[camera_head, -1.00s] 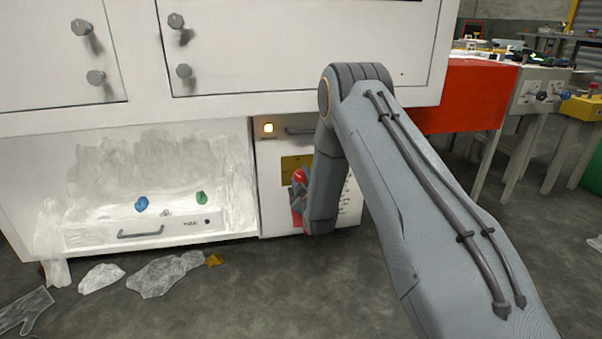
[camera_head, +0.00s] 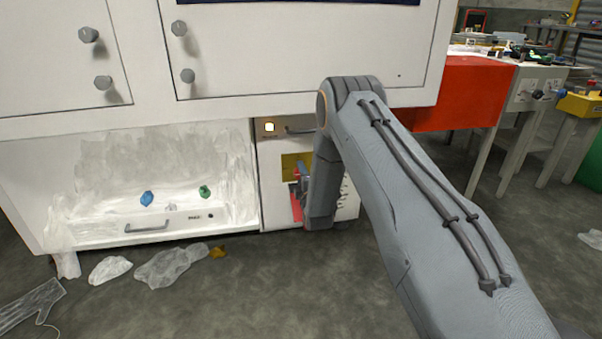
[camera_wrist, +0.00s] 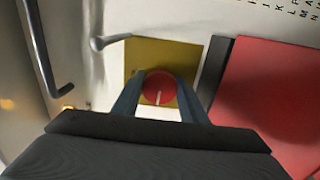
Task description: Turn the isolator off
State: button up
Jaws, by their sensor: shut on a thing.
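The isolator is a round red knob (camera_wrist: 159,87) with a white mark, on a yellow plate (camera_wrist: 190,54). In the wrist view the mark points down the picture, toward the palm. My gripper (camera_wrist: 158,90) has one finger on each side of the knob and is shut on it. In the head view the yellow plate (camera_head: 289,163) is on the low white cabinet front, and my gripper (camera_head: 300,183) partly covers the knob. A square lamp (camera_head: 269,127) is lit above it.
A red panel (camera_wrist: 270,95) lies right of the plate in the wrist view. A bar handle (camera_wrist: 45,50) is at the left. In the head view, crumpled clear film (camera_head: 160,265) lies on the floor. A red bench (camera_head: 460,95) stands to the right.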

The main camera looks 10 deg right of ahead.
jog(key=shift+o, duration=0.2)
jog(key=shift+c, duration=0.2)
jog(key=o, duration=1)
jog(key=shift+o, duration=0.2)
jog(key=shift+s, duration=0.1)
jog(key=s+p, duration=0.3)
jog(key=s, duration=0.4)
jog(key=shift+s, duration=0.3)
jog(key=shift+a, duration=0.1)
